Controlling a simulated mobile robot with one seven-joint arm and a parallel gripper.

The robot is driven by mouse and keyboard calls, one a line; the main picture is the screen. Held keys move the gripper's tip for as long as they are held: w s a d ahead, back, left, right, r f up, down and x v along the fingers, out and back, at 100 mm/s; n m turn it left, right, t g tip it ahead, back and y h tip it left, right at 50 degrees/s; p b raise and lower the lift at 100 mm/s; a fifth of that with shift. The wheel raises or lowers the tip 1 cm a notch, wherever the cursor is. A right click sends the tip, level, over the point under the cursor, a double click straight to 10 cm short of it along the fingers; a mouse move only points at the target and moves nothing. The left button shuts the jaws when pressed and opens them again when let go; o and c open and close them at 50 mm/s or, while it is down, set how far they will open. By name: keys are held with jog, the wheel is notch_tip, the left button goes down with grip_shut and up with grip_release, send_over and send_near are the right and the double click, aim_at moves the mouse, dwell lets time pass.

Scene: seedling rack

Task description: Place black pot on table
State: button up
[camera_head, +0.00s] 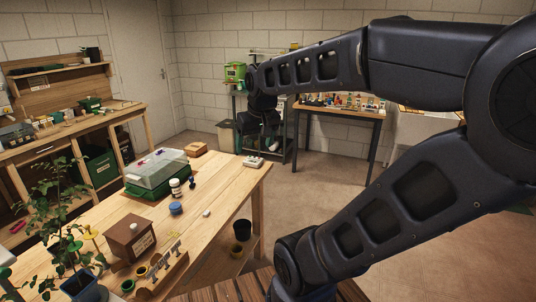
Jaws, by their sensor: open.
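A small black pot (242,229) stands upright on the low shelf (253,246), just beyond the long right edge of the wooden table (222,188). My gripper (260,146) hangs from my outstretched arm, up and beyond the pot in the picture, near the table's far right corner. It is open and apart from the pot. Its fingers are small and dark here, and I see nothing held between them.
A lidded tray (156,172), small jars, a brown box (130,238) and a white power strip (254,162) stand on the table. A yellow pot (237,250) is close to the black pot. A leafy plant (62,225) stands at left. The tabletop's right middle is mostly clear.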

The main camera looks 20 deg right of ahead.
jog(key=shift+m, duration=0.4)
jog(key=s, duration=0.1)
jog(key=s+d+f, duration=0.1)
jog(key=s, duration=0.1)
jog(key=s+d+f, duration=0.1)
jog(key=shift+s+d+f, duration=0.1)
jog(key=shift+s+d, duration=0.05)
jog(key=shift+s, duration=0.15)
